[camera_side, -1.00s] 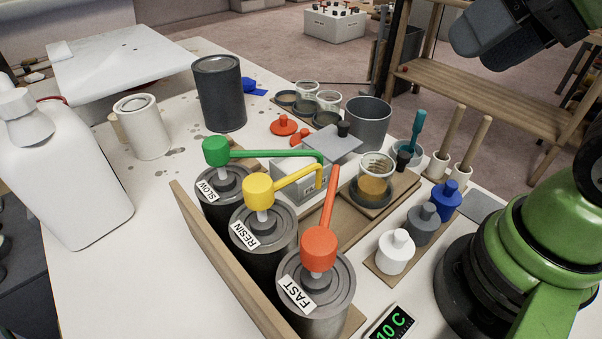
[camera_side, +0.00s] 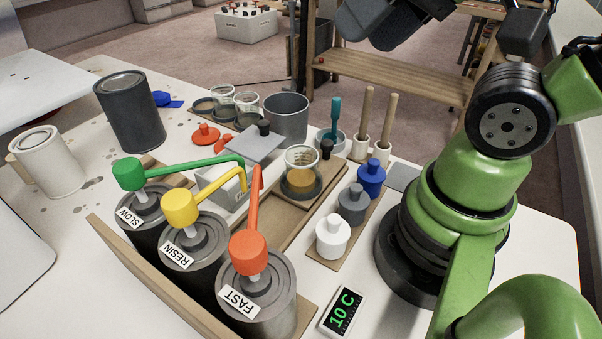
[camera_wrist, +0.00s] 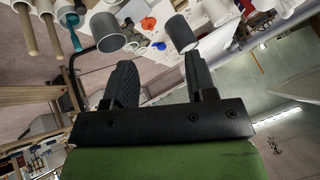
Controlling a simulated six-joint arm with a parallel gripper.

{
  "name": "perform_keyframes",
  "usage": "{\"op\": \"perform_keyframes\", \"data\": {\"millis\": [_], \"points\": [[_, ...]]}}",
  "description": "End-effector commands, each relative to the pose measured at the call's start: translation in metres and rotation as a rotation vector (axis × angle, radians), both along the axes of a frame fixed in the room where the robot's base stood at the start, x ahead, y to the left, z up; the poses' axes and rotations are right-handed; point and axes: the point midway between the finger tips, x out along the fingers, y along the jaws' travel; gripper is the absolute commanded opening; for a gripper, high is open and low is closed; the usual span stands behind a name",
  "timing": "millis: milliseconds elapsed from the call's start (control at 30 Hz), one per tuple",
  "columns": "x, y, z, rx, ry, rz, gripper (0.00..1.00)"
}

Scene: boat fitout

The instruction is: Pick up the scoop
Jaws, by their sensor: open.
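A teal-handled tool (camera_side: 336,116), which looks like the scoop, stands upright in a small pale cup (camera_side: 342,140) behind the amber-filled cup. Its lower end is hidden inside the pale cup. Its teal handle also shows at the upper left of the wrist view (camera_wrist: 72,36). My gripper (camera_side: 385,25) is high at the top of the side view, above and well apart from the tool, and partly cut off. In the wrist view my gripper (camera_wrist: 160,75) has its two dark fingers spread, with nothing between them.
Two wooden handles (camera_side: 366,112) (camera_side: 389,118) stand in white holders right of the tool. A grey bucket (camera_side: 286,118) is to its left. A black-topped piece (camera_side: 326,149) is close in front. Pump cans labelled SLOW, RESIN and FAST (camera_side: 255,290) fill the front.

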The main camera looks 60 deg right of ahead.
Motion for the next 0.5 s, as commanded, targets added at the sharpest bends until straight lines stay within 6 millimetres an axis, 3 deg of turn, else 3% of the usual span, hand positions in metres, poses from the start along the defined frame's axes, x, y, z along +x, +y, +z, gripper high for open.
{"op": "perform_keyframes", "data": {"millis": [367,500], "points": [[0.0,0.0,0.0,-0.001,0.001,0.001,0.49],[0.012,-0.006,0.001,-0.045,0.027,0.019,0.49]]}}
